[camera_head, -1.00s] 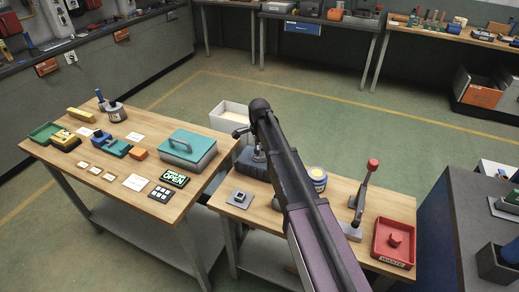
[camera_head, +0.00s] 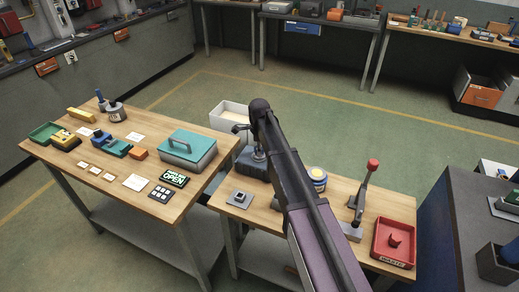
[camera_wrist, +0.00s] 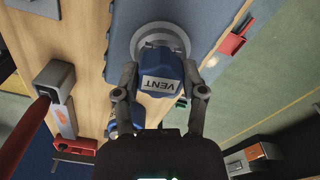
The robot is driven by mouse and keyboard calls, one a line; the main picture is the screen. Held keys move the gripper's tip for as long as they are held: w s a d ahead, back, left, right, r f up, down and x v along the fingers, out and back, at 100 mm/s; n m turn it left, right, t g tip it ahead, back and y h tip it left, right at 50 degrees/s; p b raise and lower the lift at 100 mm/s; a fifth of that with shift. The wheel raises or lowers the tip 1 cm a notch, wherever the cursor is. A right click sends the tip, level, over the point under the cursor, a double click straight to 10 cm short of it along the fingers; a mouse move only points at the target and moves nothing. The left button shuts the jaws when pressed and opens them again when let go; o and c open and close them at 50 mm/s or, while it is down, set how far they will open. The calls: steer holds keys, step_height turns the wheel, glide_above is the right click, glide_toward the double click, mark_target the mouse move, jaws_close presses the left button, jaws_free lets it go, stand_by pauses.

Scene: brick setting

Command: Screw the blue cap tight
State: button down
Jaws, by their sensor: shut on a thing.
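In the wrist view a blue cap (camera_wrist: 160,74) marked VENT sits at a pale round collar (camera_wrist: 150,33) on a blue-grey body. My gripper (camera_wrist: 160,80) has one finger on each side of the cap and is shut on it. How far the cap is threaded in cannot be told. In the head view my arm crosses the right-hand bench, and my gripper (camera_head: 258,153) is mostly hidden behind it, over a dark grey-blue block (camera_head: 249,165). The cap cannot be made out there.
A red-handled lever (camera_head: 364,190), a red waste tray (camera_head: 392,240), a round tin (camera_head: 318,175) and a small grey fixture (camera_head: 240,198) stand on the same bench. The left bench (camera_head: 110,187) holds a teal-lidded box (camera_head: 188,148). Green floor lies open behind.

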steer(key=m, duration=0.3)
steer(key=shift+c, duration=0.4)
jaws_free()
steer(key=shift+o, duration=0.4)
steer(key=shift+r, duration=0.15)
steer(key=shift+r+p, duration=2.9)
steer(key=shift+p, duration=0.15)
